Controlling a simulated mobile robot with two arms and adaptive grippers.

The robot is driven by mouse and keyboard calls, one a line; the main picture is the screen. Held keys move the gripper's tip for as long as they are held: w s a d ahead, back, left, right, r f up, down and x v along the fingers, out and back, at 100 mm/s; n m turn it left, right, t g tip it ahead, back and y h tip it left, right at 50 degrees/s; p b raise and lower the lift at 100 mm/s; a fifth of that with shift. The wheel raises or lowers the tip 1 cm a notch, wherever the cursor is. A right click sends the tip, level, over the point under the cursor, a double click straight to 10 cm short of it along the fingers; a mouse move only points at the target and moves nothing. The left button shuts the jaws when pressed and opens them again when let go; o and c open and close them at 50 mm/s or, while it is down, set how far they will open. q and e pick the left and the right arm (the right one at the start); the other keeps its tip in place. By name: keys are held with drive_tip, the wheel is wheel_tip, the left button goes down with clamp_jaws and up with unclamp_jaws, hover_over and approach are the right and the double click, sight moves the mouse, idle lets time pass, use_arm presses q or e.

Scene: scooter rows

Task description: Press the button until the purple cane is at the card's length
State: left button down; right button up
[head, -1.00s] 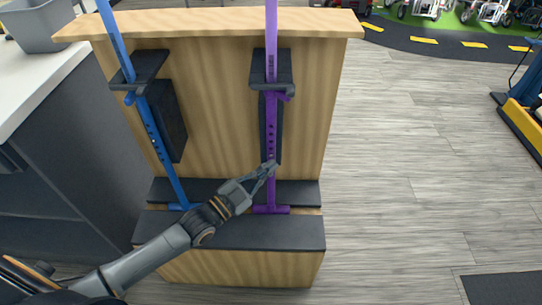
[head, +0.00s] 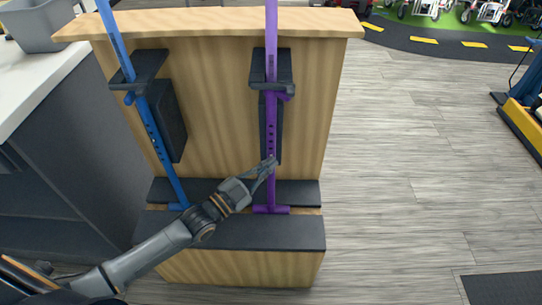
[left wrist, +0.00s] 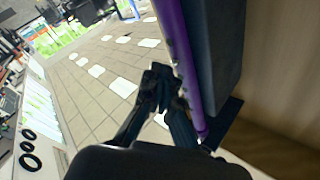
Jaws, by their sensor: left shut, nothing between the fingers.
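The purple cane (head: 271,140) stands upright in a black holder (head: 271,86) on the wooden stand, with a row of holes down its shaft and a purple foot at the bottom. My left gripper (head: 270,165) is shut and empty, its tips at the lower part of the shaft, just below the lowest visible holes. In the left wrist view the gripper (left wrist: 160,82) is right beside the purple cane (left wrist: 182,60). I cannot tell whether the tips touch it. The button is hidden or too small to make out. No card is in view. My right gripper is not in view.
A blue cane (head: 150,125) leans in its own holder left of the purple one. The wooden stand (head: 215,120) has a dark lower step (head: 230,232). A counter with a grey bin (head: 38,25) is at the left.

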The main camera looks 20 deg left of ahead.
use_arm(q)
drive_tip(key=shift+w, duration=0.15)
idle(0.3)
drive_tip(key=shift+w+a, duration=0.15)
drive_tip(key=shift+w, duration=0.15)
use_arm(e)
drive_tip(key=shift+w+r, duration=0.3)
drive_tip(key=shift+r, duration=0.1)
use_arm(q)
drive_tip(key=shift+w, duration=0.15)
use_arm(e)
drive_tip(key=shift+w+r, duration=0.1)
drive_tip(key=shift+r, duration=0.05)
use_arm(q)
drive_tip(key=shift+a+r, duration=0.1)
drive_tip(key=shift+r, duration=0.05)
drive_tip(key=shift+w+r, duration=0.1)
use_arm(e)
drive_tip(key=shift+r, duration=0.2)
